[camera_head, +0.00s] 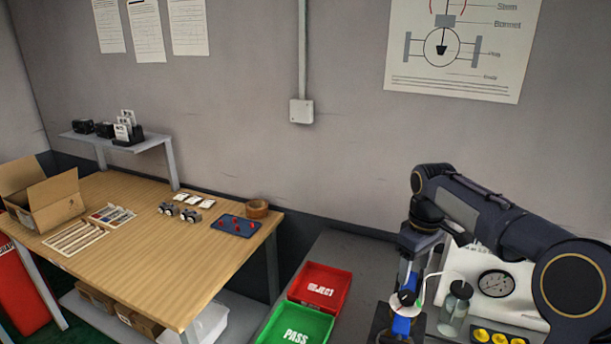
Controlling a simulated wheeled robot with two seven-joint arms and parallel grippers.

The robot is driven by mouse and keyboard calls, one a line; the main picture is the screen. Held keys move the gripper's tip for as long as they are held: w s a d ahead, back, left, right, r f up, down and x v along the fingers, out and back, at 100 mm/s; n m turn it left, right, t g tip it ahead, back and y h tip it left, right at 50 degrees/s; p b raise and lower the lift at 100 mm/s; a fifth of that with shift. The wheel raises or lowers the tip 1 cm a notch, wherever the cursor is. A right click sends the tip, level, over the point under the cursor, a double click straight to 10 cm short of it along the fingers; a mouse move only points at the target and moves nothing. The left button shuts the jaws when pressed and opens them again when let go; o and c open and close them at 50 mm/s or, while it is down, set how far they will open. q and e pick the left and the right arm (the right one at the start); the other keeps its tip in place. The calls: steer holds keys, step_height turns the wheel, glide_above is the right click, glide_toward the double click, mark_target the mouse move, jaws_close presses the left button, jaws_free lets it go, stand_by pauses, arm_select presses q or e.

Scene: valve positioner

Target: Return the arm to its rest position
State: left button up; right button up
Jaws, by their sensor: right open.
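My dark right arm reaches in from the right edge and bends down at its wrist. My right gripper (405,290) points down above a valve assembly with a blue part (401,326) and is open. From this angle I cannot tell whether its fingers touch the assembly or stand apart from it. A white test panel with a round gauge (496,283) stands to the right, partly hidden behind my arm. My left gripper is not in view.
A red reject tray (346,291) and a green pass tray (318,335) lie left of the gripper on the grey bench (345,248). A glass bottle (455,309) stands close on its right. A wooden table (150,270) with a cardboard box (50,207) is at left.

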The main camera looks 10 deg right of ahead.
steer(key=s+a+r+m+t+y, duration=0.1)
steer(key=s+a+r+m+t, duration=0.15)
steer(key=s, duration=0.65)
steer(key=s+a+r+m+t+y, duration=0.1)
steer(key=s+a, duration=0.2)
steer(key=s, duration=0.5)
steer(key=s+a+f+m+t+y, duration=0.1)
steer(key=s+a+f+m, duration=0.3)
steer(key=s, duration=0.7)
step_height(320, 180, down, 3)
steer(key=shift+s+a+r+t+y, duration=0.1)
steer(key=shift+s+a+t+y, duration=0.25)
steer(key=shift+a, duration=0.65)
